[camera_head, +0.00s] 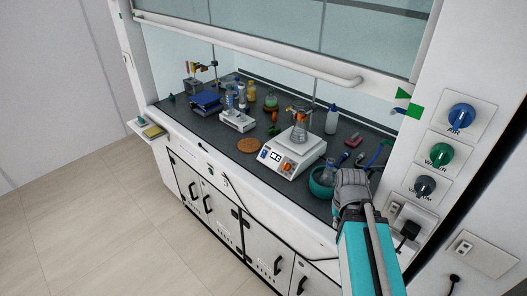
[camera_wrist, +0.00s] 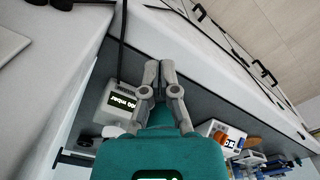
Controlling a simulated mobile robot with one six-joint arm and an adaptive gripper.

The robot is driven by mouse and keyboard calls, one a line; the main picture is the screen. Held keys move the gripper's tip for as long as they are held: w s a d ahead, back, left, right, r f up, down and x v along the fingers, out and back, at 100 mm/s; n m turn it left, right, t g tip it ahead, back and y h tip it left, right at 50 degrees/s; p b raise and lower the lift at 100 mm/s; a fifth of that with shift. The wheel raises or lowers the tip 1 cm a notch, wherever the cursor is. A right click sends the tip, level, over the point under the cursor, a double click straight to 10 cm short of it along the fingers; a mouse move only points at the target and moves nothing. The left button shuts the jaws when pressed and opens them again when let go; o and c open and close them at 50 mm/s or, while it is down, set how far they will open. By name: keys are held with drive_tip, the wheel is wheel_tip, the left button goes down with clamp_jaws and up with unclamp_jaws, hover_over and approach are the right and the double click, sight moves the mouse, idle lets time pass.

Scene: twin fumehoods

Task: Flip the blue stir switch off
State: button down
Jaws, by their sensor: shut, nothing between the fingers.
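The stirrer also shows in the wrist view (camera_wrist: 222,132), right of my gripper. My gripper (camera_wrist: 158,66) has its fingers together and holds nothing. In the head view my arm is right of the stirrer, its fingertips hidden.
A teal bowl (camera_head: 321,182) with a flask in it stands between the stirrer and my arm. A cork ring (camera_head: 249,146) lies left of the stirrer. The raised sash (camera_head: 250,50) spans above.

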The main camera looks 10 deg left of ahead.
sight(264, 152)
drive_tip(key=shift+w, duration=0.1)
drive_tip(key=w+a+n+t+h+b, duration=0.25)
drive_tip(key=w+a, duration=0.45)
drive_tip(key=w, duration=0.4)
drive_tip(key=w+a+n+t+h+b, duration=0.1)
drive_tip(key=w+a+n+h, duration=0.15)
drive_tip(key=w+a, duration=0.7)
drive_tip(key=w+a+r+n+t+b, duration=0.1)
drive_tip(key=w+a+n+t, duration=0.1)
drive_tip(key=w+a, duration=0.4)
drive_tip(key=w+a+n+t+h, duration=0.1)
drive_tip(key=w+a+n+t, duration=0.2)
drive_tip(key=a, duration=0.9)
drive_tip(key=w, duration=0.2)
drive_tip(key=shift+w+a+r+n+b, duration=0.3)
drive_tip(key=shift+w+a+r+b, duration=0.05)
drive_tip(key=shift+a+r+b, duration=0.05)
drive_tip(key=shift+w+f, duration=0.1)
drive_tip(key=b+x, duration=0.8)
drive_tip(key=x, duration=0.4)
drive_tip(key=shift+d+f, duration=0.25)
drive_tip(key=shift+w+d+f+b, duration=0.3)
drive_tip(key=shift+w+d+b, duration=0.05)
drive_tip(key=shift+w+d, duration=0.1)
